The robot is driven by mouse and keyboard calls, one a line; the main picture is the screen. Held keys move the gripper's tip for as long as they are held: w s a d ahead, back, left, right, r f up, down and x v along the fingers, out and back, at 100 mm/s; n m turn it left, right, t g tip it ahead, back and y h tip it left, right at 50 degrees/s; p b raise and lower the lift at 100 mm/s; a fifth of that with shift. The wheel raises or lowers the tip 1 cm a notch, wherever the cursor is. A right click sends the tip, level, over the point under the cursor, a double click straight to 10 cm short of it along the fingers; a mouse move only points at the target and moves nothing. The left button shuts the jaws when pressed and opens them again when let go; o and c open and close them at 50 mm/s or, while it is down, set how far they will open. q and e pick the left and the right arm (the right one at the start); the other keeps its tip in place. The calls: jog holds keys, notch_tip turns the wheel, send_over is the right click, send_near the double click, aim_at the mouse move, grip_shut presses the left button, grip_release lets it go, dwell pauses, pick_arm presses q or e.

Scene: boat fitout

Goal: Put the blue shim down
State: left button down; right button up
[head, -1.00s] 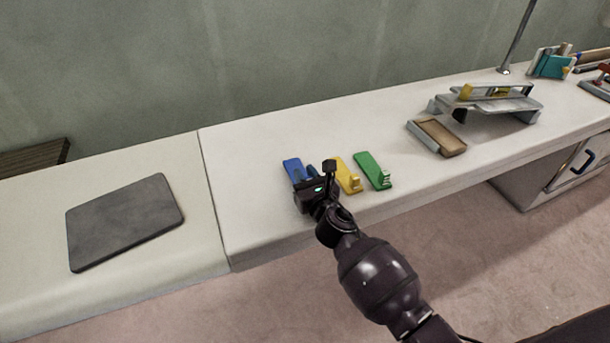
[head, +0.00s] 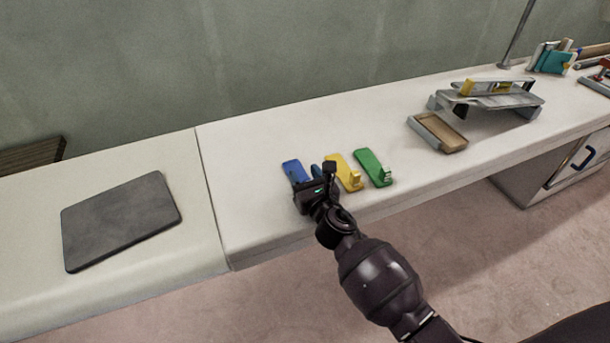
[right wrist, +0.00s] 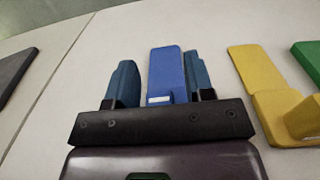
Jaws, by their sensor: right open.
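The blue shim (head: 293,171) lies on the white bench top, left of the yellow and green shims; its near end is hidden behind my gripper in the head view. My right gripper (head: 307,176) is at the shim's near end. In the right wrist view the blue shim (right wrist: 167,72) lies between the two blue-grey fingers of the right gripper (right wrist: 160,85). The fingers are spread, with a clear gap to the left finger and the right finger close beside the shim. My left gripper is not in view.
The yellow shim (head: 344,172) lies just right of my gripper, and the green shim (head: 373,167) beyond it. A dark grey mat (head: 120,221) lies to the left. A wooden-topped tray (head: 438,132) and a metal stand (head: 490,100) are farther right. The bench between mat and shims is clear.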

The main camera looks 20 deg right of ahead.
jog(key=shift+r+p, duration=0.3)
jog(key=shift+r, duration=0.3)
jog(key=shift+s+r, duration=0.2)
jog(key=s+p, duration=0.1)
jog(key=s, duration=1)
jog(key=shift+s+d+f, duration=0.2)
jog(key=shift+s, duration=0.1)
jog(key=s+d+f+m+g, duration=0.2)
jog(key=s+f+m, duration=0.1)
jog(key=s+m, duration=0.5)
jog(key=s+d+f+m+g, duration=0.2)
jog(key=s+m, duration=0.7)
jog(key=m, duration=0.6)
jog(key=s+d+f+m+g, duration=0.2)
jog(key=s+f+m, duration=0.3)
jog(key=s+m, duration=0.4)
jog(key=shift+d+f+m+g, duration=0.3)
jog(key=shift+m+g, duration=0.6)
jog(key=shift+m, duration=0.6)
